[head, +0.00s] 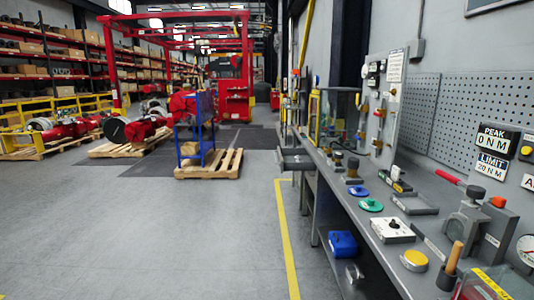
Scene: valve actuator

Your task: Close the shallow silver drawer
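A shallow dark-grey drawer (295,160) sticks out to the left from the far part of the long workbench, just below the bench top. It appears pulled open; its front faces the aisle. At this distance I cannot tell if it is silver or what it holds. Neither of my grippers shows in the head view.
The grey workbench (340,205) runs along the right, crowded with fittings, dials and tools. A blue box (343,243) sits on its lower shelf. A yellow line (287,240) marks the floor beside the bench. A pallet (210,165) stands farther off.

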